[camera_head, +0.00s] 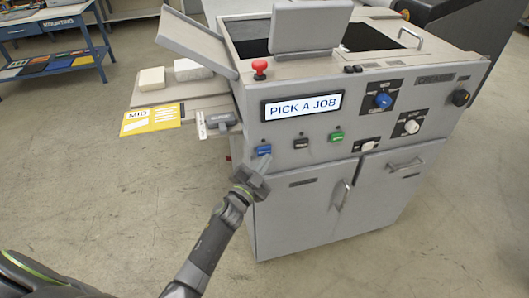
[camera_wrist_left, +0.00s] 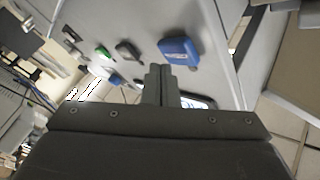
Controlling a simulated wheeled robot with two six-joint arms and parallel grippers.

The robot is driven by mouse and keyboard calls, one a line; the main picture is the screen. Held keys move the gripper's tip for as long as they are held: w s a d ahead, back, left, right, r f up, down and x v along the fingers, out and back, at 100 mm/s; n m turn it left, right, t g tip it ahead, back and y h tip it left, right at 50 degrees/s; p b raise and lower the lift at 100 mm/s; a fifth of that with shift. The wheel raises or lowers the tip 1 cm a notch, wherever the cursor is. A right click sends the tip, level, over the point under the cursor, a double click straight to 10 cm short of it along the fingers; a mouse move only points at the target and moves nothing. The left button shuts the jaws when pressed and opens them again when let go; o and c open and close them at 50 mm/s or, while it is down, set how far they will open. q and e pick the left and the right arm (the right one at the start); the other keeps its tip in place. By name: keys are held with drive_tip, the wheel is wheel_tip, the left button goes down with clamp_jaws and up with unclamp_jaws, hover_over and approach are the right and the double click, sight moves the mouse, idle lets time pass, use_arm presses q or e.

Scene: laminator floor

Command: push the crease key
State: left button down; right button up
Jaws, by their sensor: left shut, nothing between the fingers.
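The grey machine (camera_head: 300,165) shows "PICK A JOB" on its display (camera_head: 302,106). Below the display sit a blue key (camera_head: 263,150), a black key (camera_head: 301,143) and a green key (camera_head: 337,136). Their small labels are too small to read, so I cannot tell which is the crease key. My left gripper (camera_head: 265,162) is shut and empty, just below the blue key. In the left wrist view its fingertips (camera_wrist_left: 160,70) point at the panel beside the blue key (camera_wrist_left: 178,51); I cannot tell whether they touch. My right gripper is not in view.
A red mushroom button (camera_head: 260,69) stands on the machine's left top edge. A blue knob (camera_head: 383,100) and white knobs are on the right of the panel. A side shelf at left holds white stacks and a yellow card (camera_head: 151,119). Floor in front is clear.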

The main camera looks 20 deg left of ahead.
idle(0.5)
use_arm(q)
drive_tip(key=shift+w, duration=0.1)
drive_tip(key=shift+w+a, duration=0.25)
drive_tip(key=shift+w, duration=0.05)
drive_tip(key=shift+w+a, duration=0.15)
drive_tip(key=shift+w, duration=0.05)
idle(0.6)
drive_tip(key=shift+s+d, duration=0.4)
drive_tip(key=shift+s, duration=0.2)
